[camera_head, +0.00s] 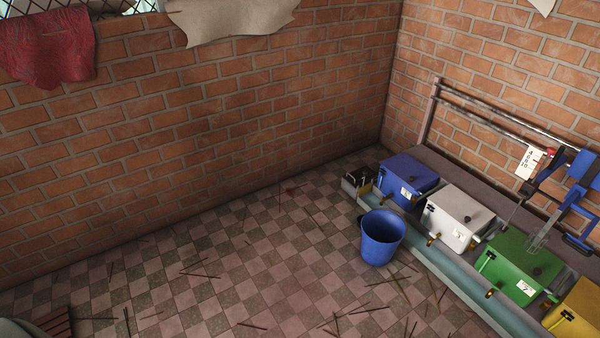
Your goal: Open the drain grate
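I cannot make out a drain grate for certain. A teal trough (450,272) runs along the floor in front of the row of boxes at the right. At its far end is a small dark and yellowish fitting (361,186), too small to read clearly. A brown slatted piece (54,322) lies at the bottom left, partly cut off by the frame. Neither of my grippers shows in the head view.
A blue bucket (382,238) stands beside the trough. Blue (407,178), white (457,216), green (520,264) and yellow (577,312) boxes line the right side. Thin sticks litter the checkered floor (215,262). Brick walls close the back and right; the middle floor is otherwise open.

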